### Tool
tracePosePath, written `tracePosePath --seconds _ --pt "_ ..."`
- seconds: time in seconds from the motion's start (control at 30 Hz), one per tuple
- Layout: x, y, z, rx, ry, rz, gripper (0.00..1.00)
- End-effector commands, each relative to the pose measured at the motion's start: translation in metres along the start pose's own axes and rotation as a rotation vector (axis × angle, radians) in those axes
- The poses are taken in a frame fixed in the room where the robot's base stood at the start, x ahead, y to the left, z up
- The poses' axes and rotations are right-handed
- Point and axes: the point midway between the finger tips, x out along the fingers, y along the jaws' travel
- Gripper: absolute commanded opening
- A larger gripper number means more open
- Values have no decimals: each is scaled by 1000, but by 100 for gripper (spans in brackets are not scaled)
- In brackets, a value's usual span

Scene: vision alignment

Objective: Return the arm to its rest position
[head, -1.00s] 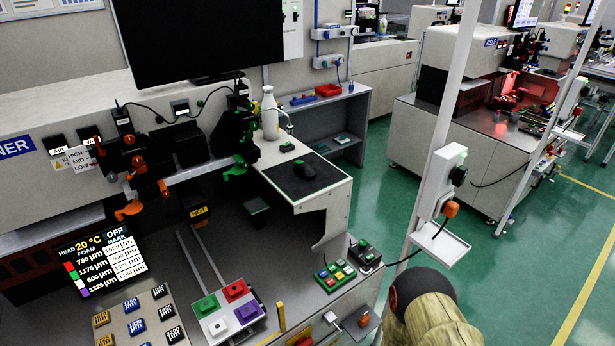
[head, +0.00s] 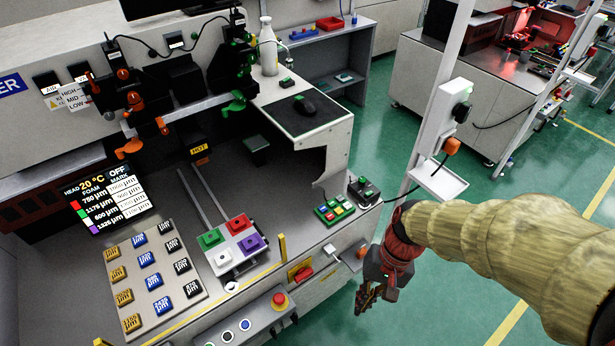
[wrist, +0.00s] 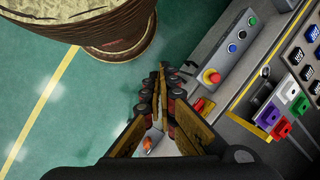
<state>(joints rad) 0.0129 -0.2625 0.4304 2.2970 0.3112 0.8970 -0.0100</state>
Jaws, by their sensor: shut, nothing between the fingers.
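My gripper (head: 366,300) hangs pointing down in the head view, in front of the workbench's front right edge and over the green floor. It is at the end of my tan-sleeved arm, which comes in from the right. In the wrist view my gripper (wrist: 160,75) shows its two fingers together at the tips, with nothing between them. The gripper is apart from the bench's objects.
A control panel with a red emergency button (head: 279,300) juts from the bench front, left of my gripper. A white post with a box (head: 447,112) and small tray (head: 440,180) stands behind my arm. Green floor (head: 480,270) is free below and to the right.

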Motion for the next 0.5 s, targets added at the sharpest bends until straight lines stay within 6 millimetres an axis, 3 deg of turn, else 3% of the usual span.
tracePosePath --seconds 0.03,0.3,0.5 --pt "-25 6 0 -52 76 33 0" --pt "-140 29 11 -237 447 185 0" --pt "-198 20 27 -269 649 176 0"
